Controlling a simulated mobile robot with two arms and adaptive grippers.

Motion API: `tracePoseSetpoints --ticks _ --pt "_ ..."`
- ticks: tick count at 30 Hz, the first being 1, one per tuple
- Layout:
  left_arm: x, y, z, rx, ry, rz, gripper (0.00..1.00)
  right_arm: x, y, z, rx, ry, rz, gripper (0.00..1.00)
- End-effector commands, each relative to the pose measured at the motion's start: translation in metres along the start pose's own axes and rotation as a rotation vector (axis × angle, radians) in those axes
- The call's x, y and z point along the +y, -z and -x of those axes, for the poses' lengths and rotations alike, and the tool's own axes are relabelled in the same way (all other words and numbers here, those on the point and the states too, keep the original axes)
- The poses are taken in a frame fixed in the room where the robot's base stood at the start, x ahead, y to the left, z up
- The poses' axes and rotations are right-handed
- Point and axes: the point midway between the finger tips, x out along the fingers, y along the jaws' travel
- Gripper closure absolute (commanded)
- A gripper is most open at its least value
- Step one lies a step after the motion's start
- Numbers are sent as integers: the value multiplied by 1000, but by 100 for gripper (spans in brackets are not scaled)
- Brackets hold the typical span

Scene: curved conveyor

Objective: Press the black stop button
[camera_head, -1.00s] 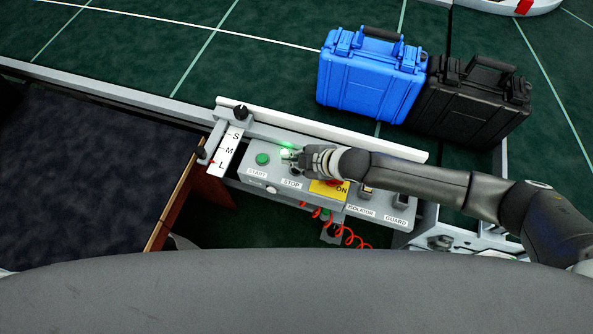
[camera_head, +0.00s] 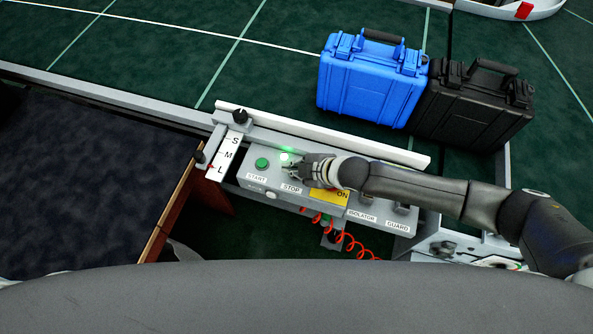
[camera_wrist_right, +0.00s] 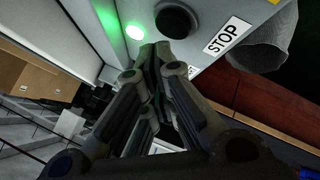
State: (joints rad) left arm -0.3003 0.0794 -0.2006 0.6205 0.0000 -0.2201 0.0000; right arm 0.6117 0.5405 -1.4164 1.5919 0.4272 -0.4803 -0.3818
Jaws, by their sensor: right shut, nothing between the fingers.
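The black stop button (camera_wrist_right: 178,22) is a round dark disc on the grey control panel (camera_head: 264,182), beside the STOP label (camera_wrist_right: 226,36). In the head view my right gripper hides it, above the STOP label (camera_head: 291,189). My right gripper (camera_head: 291,171) is shut and empty, its fingertips over the panel by the stop button. In the right wrist view the fingertips (camera_wrist_right: 155,48) appear just below the button; I cannot tell whether they touch it. My left gripper is not in view.
A green START button (camera_head: 262,163) is left of the gripper, and a lit green lamp (camera_head: 287,157) is behind it. A yellow ON plate (camera_head: 330,196) is right. A blue case (camera_head: 368,85) and a black case (camera_head: 474,105) stand behind the panel.

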Motion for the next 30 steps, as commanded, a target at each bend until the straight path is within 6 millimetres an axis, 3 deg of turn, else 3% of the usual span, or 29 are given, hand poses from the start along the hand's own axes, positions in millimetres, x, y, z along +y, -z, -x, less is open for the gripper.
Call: tracePoseSetpoints --ticks 30 --pt "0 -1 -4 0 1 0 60 -4 -4 -6 0 0 0 100"
